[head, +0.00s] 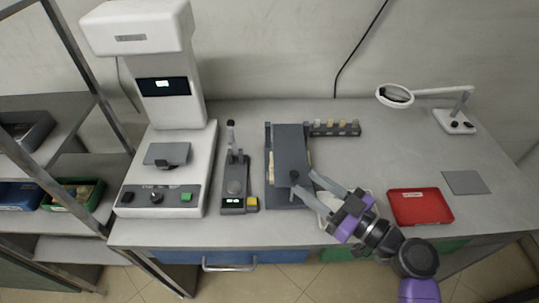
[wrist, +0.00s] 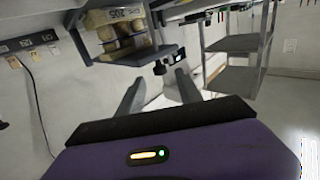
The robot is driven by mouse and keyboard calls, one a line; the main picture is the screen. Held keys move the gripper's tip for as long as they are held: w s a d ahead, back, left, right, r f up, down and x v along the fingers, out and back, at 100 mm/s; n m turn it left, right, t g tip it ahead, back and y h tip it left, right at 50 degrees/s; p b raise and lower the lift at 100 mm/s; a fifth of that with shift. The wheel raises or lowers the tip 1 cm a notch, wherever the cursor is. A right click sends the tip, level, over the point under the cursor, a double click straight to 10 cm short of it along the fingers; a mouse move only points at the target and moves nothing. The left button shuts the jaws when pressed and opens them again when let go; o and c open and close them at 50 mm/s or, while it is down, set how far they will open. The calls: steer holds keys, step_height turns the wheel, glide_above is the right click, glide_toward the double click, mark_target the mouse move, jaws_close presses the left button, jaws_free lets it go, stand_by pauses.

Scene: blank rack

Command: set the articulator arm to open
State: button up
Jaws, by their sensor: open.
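The articulator stands at the middle of the bench. Its dark grey upper arm (head: 290,148) lies flat over the pale plaster casts, which show at its sides. In the wrist view, which looks upside down, the casts (wrist: 118,38) and the grey upper arm (wrist: 133,58) show at the upper left. A dark knob (head: 294,175) is at the arm's front end; it seems to be the dark piece (wrist: 160,68) near my fingertips. My gripper (head: 306,182) is open and empty at the articulator's front right. It also shows in the wrist view (wrist: 160,78). Contact cannot be told.
A white machine (head: 168,165) and a small grey device (head: 236,190) stand to the left. A small holder (head: 336,129) is behind right. A red tray (head: 420,207), a grey pad (head: 466,182) and a magnifier lamp (head: 396,96) are to the right.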

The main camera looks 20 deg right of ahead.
mark_target(284, 174)
steer(key=p+x, duration=0.2)
steer(key=x, duration=0.5)
steer(key=shift+w+r, duration=0.1)
steer(key=shift+w, duration=0.1)
steer(key=shift+w+a, duration=0.35)
steer(key=shift+w, duration=0.1)
jaws_close()
stand_by(0.9)
